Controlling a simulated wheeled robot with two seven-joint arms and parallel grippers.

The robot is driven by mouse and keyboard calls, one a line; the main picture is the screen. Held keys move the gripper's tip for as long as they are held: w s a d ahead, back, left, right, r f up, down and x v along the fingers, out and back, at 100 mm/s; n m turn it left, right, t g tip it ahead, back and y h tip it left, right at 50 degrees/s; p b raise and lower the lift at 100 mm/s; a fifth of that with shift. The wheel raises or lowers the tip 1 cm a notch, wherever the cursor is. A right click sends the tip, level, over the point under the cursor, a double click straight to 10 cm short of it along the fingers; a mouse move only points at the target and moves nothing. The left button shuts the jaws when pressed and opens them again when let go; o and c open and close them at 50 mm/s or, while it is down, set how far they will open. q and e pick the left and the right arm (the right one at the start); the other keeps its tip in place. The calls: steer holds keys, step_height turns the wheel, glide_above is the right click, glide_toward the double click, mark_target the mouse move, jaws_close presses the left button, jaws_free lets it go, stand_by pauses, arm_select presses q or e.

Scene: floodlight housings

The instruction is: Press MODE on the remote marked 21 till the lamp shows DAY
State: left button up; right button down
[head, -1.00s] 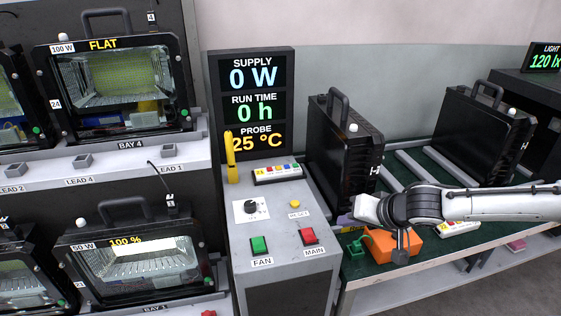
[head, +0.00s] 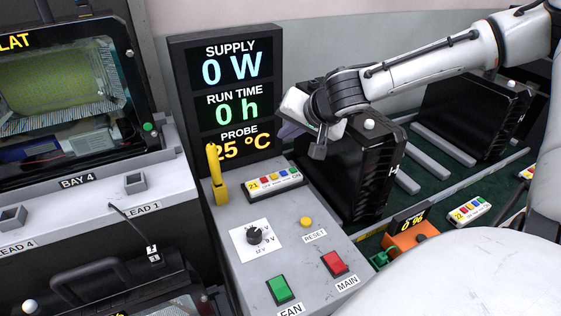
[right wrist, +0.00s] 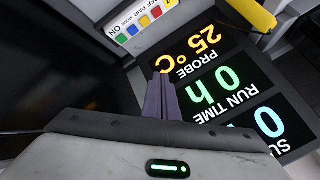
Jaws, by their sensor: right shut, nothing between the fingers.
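The remote marked 21 (head: 272,184) is white with a row of coloured buttons and lies on the grey console below the display. In the right wrist view the remote (right wrist: 138,20) shows upside down at the top, with ON, MODE, PAIR and OFF labels. My right gripper (head: 288,131) is shut and empty, above and behind the remote and apart from it, in front of the display's right edge. Its fingers (right wrist: 161,98) are together in the right wrist view. No lamp in view reads DAY; the bay 4 floodlight (head: 70,95) reads FLAT, partly cut off. My left gripper is not in view.
A yellow upright piece (head: 216,175) stands left of the remote. The console (head: 290,262) carries a dial, RESET, FAN and MAIN buttons. Dark housings (head: 345,175) stand to the right, close under my arm. A remote marked 22 (head: 468,213) lies on the green bench.

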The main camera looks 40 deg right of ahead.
steer(key=b, duration=0.7)
glide_above(286, 177)
step_height(286, 177, down, 8)
steer(key=shift+r, duration=0.2)
steer(key=shift+f, duration=0.35)
steer(key=shift+f+b, duration=0.3)
steer(key=shift+b, duration=0.15)
steer(key=shift+f, duration=0.1)
stand_by(0.8)
steer(key=shift+f+b, duration=0.35)
steer(key=shift+b, duration=0.1)
